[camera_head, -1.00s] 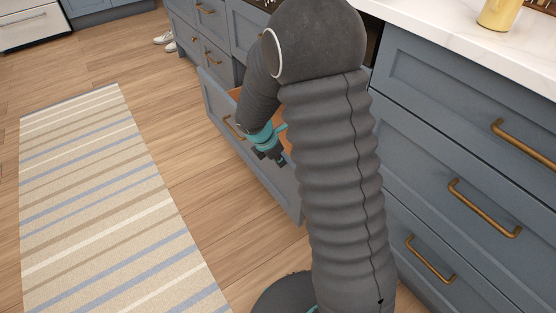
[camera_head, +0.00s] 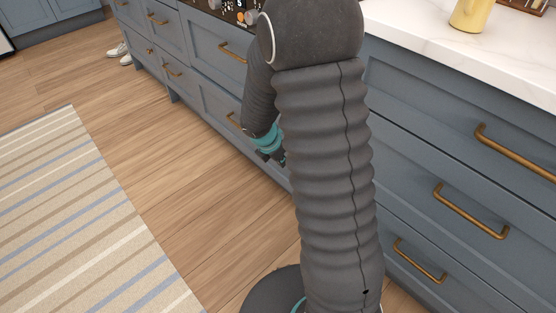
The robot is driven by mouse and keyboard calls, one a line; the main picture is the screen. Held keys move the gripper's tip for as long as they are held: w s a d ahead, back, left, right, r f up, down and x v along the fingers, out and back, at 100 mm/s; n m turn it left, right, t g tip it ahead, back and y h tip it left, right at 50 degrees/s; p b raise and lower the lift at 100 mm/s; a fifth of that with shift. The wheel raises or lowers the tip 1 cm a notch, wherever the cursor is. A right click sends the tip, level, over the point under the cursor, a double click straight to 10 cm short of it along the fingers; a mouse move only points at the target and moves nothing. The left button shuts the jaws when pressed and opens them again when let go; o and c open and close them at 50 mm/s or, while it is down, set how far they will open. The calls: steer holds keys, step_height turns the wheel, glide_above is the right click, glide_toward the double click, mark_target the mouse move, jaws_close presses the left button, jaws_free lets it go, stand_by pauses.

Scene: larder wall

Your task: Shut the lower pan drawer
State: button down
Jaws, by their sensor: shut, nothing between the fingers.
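The lower pan drawer (camera_head: 215,102) is the blue-grey front below the hob, left of my arm, with a brass handle (camera_head: 233,121). Its front looks flush with the cabinet run and no drawer inside shows. My arm hides its right part, so a small gap there cannot be ruled out. My gripper (camera_head: 271,160), dark with a teal band, is shut and empty. It is low in front of the drawer, right of the handle; whether it touches the front cannot be told.
Another drawer stack (camera_head: 450,190) with brass handles stands close on the right under a white worktop (camera_head: 410,30) with a yellow mug (camera_head: 469,15). A striped rug (camera_head: 85,220) lies left on the wood floor (camera_head: 165,165). White shoes (camera_head: 119,53) stand at the far cabinets.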

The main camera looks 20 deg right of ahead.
steer(key=s+a+r+p, duration=0.1)
steer(key=s+a+r, duration=0.2)
steer(key=a+r, duration=0.4)
step_height(320, 180, up, 2)
steer(key=shift+r, duration=0.2)
steer(key=shift+a, duration=0.1)
steer(key=s+r+m+t+y, duration=0.3)
steer(key=s+r+m+y, duration=0.1)
steer(key=s+r+m, duration=1.3)
steer(key=s+m, duration=0.3)
steer(key=m, duration=0.2)
steer(key=shift+s+a+r+m+t, duration=0.2)
steer(key=shift+m+t, duration=0.1)
steer(key=shift+t, duration=0.1)
